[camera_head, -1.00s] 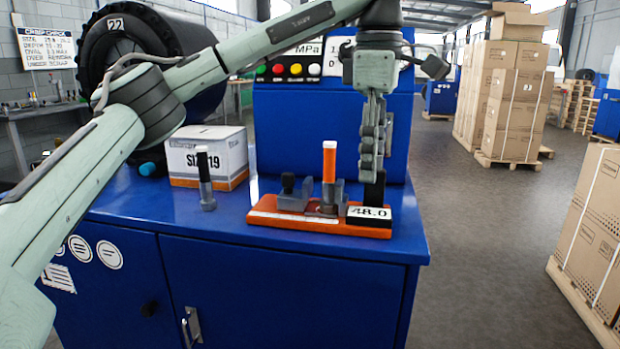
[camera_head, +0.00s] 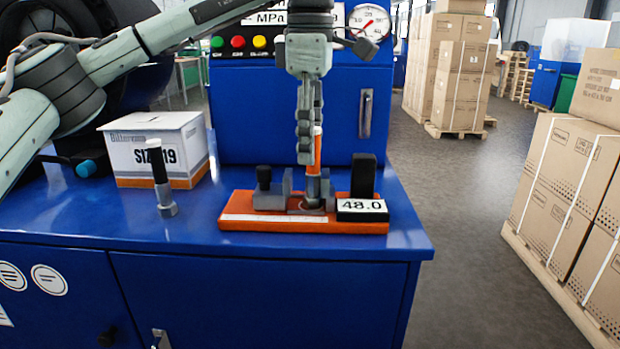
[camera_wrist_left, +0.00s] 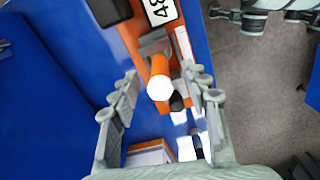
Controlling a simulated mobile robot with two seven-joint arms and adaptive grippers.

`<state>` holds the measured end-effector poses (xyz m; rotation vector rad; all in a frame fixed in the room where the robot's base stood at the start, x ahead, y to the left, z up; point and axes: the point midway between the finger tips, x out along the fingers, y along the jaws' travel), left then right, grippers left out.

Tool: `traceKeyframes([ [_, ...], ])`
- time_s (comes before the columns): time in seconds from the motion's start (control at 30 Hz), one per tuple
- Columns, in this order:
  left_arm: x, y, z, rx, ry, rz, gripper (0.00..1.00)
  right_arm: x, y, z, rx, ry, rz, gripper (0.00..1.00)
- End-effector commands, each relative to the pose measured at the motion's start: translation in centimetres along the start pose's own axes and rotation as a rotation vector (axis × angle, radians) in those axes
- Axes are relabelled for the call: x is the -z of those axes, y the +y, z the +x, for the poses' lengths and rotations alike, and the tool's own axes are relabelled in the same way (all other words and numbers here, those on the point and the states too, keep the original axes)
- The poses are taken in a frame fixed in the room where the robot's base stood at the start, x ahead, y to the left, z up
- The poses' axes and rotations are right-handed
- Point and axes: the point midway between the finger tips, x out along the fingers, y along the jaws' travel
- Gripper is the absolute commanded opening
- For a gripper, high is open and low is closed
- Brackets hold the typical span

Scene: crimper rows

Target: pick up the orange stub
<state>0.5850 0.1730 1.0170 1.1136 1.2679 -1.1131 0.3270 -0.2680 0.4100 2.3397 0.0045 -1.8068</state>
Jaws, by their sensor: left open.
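The orange stub (camera_head: 318,150) stands upright in a grey holder on an orange base plate (camera_head: 240,224) labelled 48.0. In the head view my left gripper (camera_head: 308,152) hangs pointing down in front of the stub and hides part of it. In the left wrist view the stub (camera_wrist_left: 161,72), with its white top, lies between the two spread fingers of my left gripper (camera_wrist_left: 163,82), with gaps on both sides. The gripper is open and holds nothing. At the top right of that view are pale jointed parts, probably of my right gripper (camera_wrist_left: 245,14), cut off by the edge.
A black-topped grey stub (camera_head: 161,178) stands left of the plate, by a white SIZE 19 box (camera_head: 160,150). A black block (camera_head: 363,176) stands at the plate's right. A blue panel (camera_head: 240,95) rises behind. The blue bench top (camera_head: 402,236) is bare in front.

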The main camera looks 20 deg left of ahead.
Motion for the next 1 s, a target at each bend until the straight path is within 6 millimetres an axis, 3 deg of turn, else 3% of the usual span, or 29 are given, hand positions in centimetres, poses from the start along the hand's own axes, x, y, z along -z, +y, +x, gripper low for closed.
traceKeyframes([
  [0.4,-0.4,-0.1,5.4,0.001,0.000,-0.001,0.46,-0.2,-0.1,0.6,0.004,-0.003,0.001,0.58],
  [0.7,-0.4,-0.1,5.8,0.000,0.000,0.000,0.45,-0.3,-0.2,0.6,0.005,-0.004,0.001,0.58],
  [1.0,-0.4,-0.2,5.8,0.001,0.000,0.001,0.08,-0.3,-0.2,0.6,0.005,-0.003,0.000,0.58],
])
